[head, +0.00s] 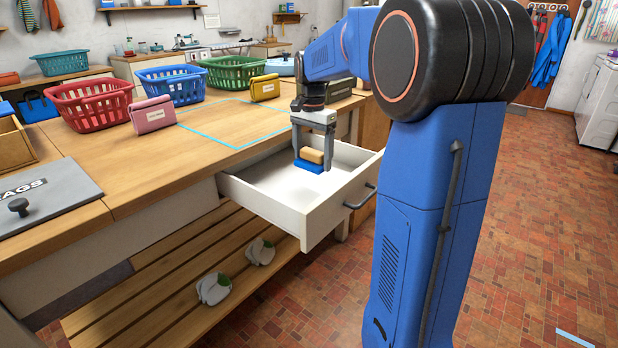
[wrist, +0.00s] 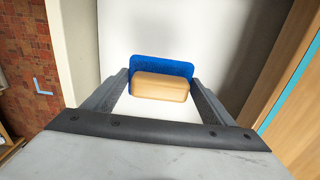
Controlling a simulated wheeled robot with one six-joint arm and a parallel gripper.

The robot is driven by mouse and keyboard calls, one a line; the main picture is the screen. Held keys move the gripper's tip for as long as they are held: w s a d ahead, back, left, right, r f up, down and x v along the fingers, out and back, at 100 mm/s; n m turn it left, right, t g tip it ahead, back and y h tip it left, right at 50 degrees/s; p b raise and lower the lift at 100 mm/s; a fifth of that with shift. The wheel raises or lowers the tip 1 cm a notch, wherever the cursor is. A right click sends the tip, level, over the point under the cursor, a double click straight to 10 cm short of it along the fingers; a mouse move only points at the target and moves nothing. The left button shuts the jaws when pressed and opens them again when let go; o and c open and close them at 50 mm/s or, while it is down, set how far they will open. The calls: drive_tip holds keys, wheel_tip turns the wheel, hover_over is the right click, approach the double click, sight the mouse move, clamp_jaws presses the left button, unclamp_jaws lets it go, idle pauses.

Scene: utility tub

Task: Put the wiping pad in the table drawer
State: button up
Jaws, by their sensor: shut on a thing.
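The wiping pad is a blue pad with a tan block on top; it shows in the head view (head: 311,160) and in the wrist view (wrist: 160,86). My gripper (head: 313,157) is shut on the pad, one finger at each end of the tan block, and points down. It also shows in the wrist view (wrist: 160,88). The table drawer (head: 325,226) is white and pulled open from the table. The pad is inside the drawer's outline, over its white floor. I cannot tell whether the pad touches the floor.
The wooden table (head: 160,165) carries a red basket (head: 90,105), a blue basket (head: 173,86), a green basket (head: 234,73), a pink pouch (head: 153,115) and a yellow pouch (head: 265,87). A slatted shelf (head: 150,290) lies below. The drawer holds nothing else that I can see.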

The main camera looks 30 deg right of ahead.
sight(313, 151)
drive_tip(key=shift+f, duration=3.4)
drive_tip(key=shift+f, duration=0.1)
drive_tip(key=o, duration=1)
wheel_tip(313, 151, up, 12)
drive_tip(key=shift+r, duration=0.15)
drive_tip(key=shift+s, duration=0.1)
